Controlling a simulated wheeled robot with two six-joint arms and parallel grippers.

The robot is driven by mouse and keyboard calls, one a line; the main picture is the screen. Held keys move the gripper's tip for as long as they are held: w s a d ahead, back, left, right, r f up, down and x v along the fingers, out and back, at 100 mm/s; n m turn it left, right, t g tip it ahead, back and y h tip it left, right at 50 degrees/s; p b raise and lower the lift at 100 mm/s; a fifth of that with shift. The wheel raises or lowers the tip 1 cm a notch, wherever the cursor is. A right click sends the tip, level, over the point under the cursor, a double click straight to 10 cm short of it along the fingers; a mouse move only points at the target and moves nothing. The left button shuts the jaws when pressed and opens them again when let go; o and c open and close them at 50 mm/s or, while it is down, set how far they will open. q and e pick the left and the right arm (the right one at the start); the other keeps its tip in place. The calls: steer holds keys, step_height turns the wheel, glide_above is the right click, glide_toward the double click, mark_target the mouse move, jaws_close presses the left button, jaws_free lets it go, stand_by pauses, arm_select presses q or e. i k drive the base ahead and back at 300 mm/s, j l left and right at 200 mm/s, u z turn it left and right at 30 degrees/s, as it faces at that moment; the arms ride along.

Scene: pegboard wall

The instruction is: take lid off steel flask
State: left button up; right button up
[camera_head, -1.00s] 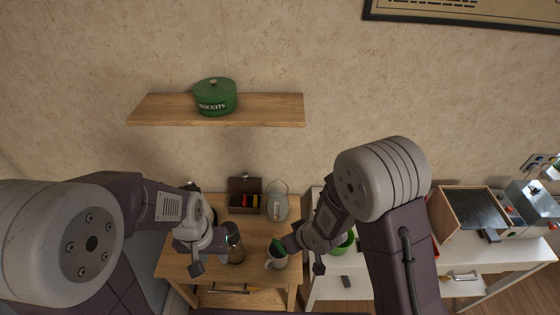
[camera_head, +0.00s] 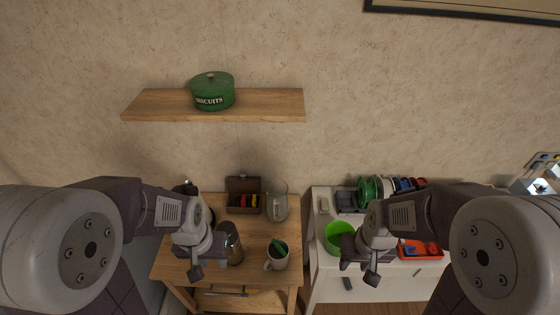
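A shiny steel flask (camera_head: 232,250) stands upright on the wooden table, in the middle left of the head view. Its upper left part is partly hidden by my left gripper, and I cannot make out the lid clearly. My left gripper (camera_head: 207,258) is right beside the flask on its left, with its fingers apart; I cannot tell if it touches the flask. My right gripper (camera_head: 358,264) is open and empty, over the white table to the right, beside a green bowl.
A mug (camera_head: 274,264) with a green item in it stands just right of the flask. Behind are a glass jug (camera_head: 277,207) and an open box (camera_head: 243,194). The green bowl (camera_head: 336,237) and an orange tray (camera_head: 420,250) are on the white table (camera_head: 322,291). A wooden shelf (camera_head: 270,103) is above.

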mark_target(234, 254)
steer(key=u, duration=0.75)
